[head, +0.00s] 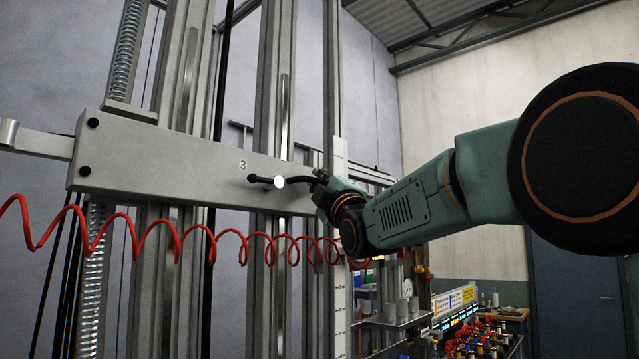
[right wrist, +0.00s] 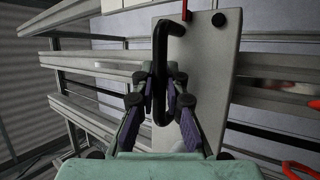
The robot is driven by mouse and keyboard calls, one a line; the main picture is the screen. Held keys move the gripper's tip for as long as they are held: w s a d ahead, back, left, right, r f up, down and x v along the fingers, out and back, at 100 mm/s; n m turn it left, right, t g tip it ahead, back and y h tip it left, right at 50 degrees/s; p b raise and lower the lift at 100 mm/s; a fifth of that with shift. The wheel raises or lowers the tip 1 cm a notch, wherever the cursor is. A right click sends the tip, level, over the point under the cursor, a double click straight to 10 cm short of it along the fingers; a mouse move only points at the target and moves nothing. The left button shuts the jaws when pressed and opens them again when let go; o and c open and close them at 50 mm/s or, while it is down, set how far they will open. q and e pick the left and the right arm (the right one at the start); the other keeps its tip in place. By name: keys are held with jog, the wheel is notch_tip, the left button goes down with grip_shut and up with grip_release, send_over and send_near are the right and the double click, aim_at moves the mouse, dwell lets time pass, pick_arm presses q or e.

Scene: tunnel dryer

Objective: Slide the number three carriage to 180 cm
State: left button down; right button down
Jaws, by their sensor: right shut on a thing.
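The number three carriage (head: 180,160) is a long grey plate marked "3", lying across tall vertical rails in the head view. A black bar handle (head: 300,179) stands out from its right part. My right gripper (head: 316,182) reaches in from the right at this handle. In the right wrist view its fingers (right wrist: 160,88) are shut around the black handle (right wrist: 161,60), with the carriage plate (right wrist: 208,75) behind. A pale vertical scale (head: 340,290) runs beside the right rail; its figures are too small to read. My left gripper is out of view.
A red coiled hose (head: 175,243) hangs across the front, just below the carriage. Metal springs (head: 125,50) stand at the left. Shelves and a bench with many small items (head: 470,335) are at the lower right, behind my right arm.

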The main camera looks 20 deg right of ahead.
jog(key=shift+d, duration=0.1)
notch_tip(320, 180, up, 4)
jog(key=shift+s+f, duration=0.15)
jog(key=shift+f, duration=0.05)
jog(key=shift+r, duration=0.5)
jog(key=c, duration=1.7)
grip_release()
jog(key=shift+f, duration=0.1)
jog(key=shift+o, duration=0.2)
jog(key=shift+d, duration=0.1)
jog(key=shift+f, duration=0.1)
